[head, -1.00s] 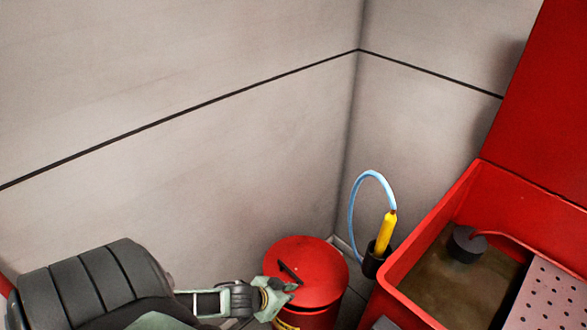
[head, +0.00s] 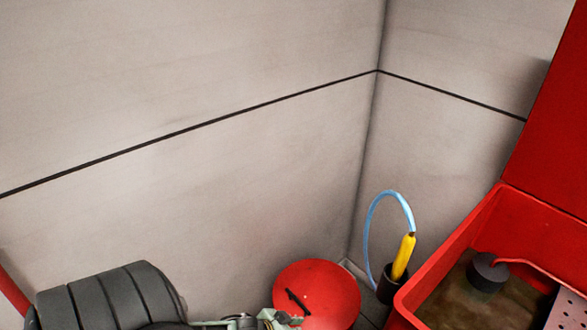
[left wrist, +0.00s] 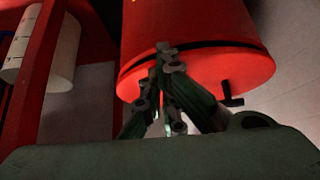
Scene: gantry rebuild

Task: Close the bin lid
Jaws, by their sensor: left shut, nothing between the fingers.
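The red bin's round lid (head: 335,285) lies over the bin at the bottom of the head view, with a dark handle (head: 297,301) on top. In the left wrist view the bin appears inverted: its red body (left wrist: 190,20) is above and the lid (left wrist: 205,80) below. A dark gap shows between lid and body, so I cannot tell if the lid is fully seated. My left gripper (head: 287,319) is at the lid's near left edge. Its fingers (left wrist: 166,58) are shut and empty, in front of the rim; contact is unclear. My right gripper is not in view.
A red parts-washer tub (head: 448,255) with a raised red lid (head: 555,130) stands at the right. A yellow tool (head: 403,257) with a blue hose is in a dark holder (head: 388,289) between bin and tub. Grey walls (head: 200,180) meet behind the bin.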

